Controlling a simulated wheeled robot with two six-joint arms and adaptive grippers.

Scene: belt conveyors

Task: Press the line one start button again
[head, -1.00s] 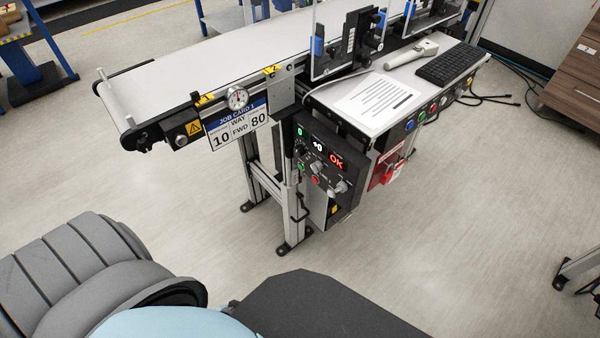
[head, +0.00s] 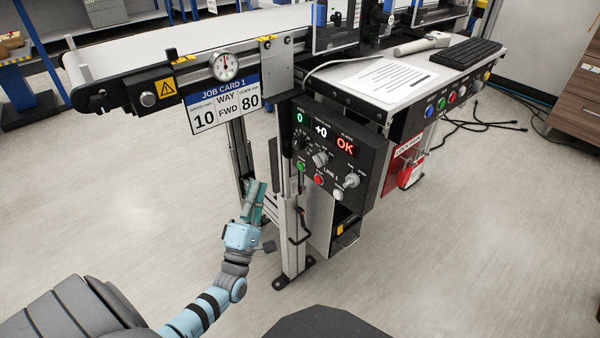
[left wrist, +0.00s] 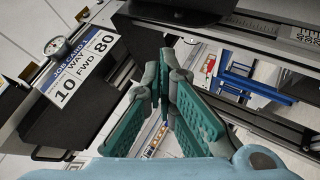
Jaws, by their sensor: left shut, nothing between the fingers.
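The line one control panel (head: 333,156) is a dark box under the conveyor, with displays reading 0, +0 and a red OK. Its green button (head: 301,166) sits at the lower left, beside a red button (head: 319,180) and several knobs. My left gripper (head: 257,186) is shut and empty, pointing up, left of the panel and below the conveyor, apart from the button. In the left wrist view its teal fingers (left wrist: 160,75) meet at the tips; the green button cannot be made out there. My right gripper is not in view.
The job card (head: 226,103) hangs on the conveyor (head: 210,50) and also shows in the left wrist view (left wrist: 80,70). A frame leg (head: 291,230) stands between my gripper and the panel. A side shelf (head: 350,78) holds a keyboard (head: 466,53). Floor on the left is clear.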

